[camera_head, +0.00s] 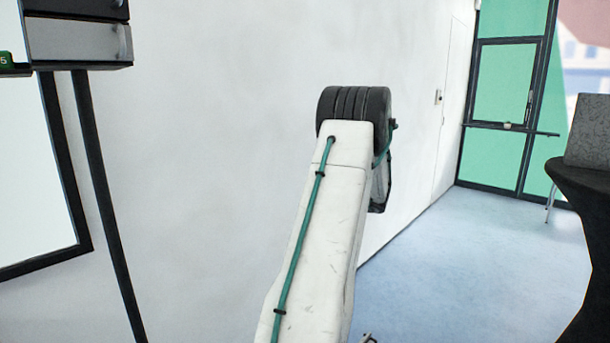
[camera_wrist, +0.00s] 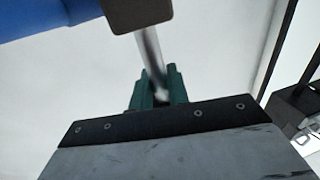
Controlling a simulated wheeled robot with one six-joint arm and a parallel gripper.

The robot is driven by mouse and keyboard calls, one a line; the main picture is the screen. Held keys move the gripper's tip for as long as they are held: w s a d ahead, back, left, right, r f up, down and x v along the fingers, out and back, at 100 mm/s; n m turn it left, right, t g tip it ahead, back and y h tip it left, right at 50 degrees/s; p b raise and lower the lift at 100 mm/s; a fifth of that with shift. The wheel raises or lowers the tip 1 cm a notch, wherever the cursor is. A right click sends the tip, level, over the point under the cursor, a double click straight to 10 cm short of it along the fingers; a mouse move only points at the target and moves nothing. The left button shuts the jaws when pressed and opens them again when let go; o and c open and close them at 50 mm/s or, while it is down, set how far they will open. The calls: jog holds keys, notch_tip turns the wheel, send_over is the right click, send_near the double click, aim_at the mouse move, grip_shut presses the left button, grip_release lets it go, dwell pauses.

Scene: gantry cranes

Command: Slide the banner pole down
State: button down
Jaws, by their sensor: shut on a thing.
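In the wrist view, my gripper (camera_wrist: 160,88) shows two green fingers beyond the dark mounting plate. They are shut on a thin grey metal rod, which looks like the banner pole (camera_wrist: 151,50). The rod runs up from between the fingers to a dark brown block (camera_wrist: 138,14) at the top edge. A blue surface (camera_wrist: 45,14), perhaps the banner, fills the upper left corner. Where the rod ends below the fingers is hidden. In the head view, my own white arm hides the gripper and the pole.
A grey drawer unit (camera_head: 78,40) and a black-framed white panel (camera_head: 25,170) are at the left. A white wall fills the middle. A green-glazed door (camera_head: 503,85) stands at the back right. A dark-covered table (camera_head: 585,195) is at the right edge. The blue floor (camera_head: 470,265) between is clear.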

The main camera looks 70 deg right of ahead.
jog(key=shift+f, duration=0.35)
jog(key=c, duration=1.4)
grip_release()
jog(key=shift+s, duration=0.1)
jog(key=v, duration=0.7)
jog(key=shift+s, duration=0.3)
jog(key=shift+a, duration=0.1)
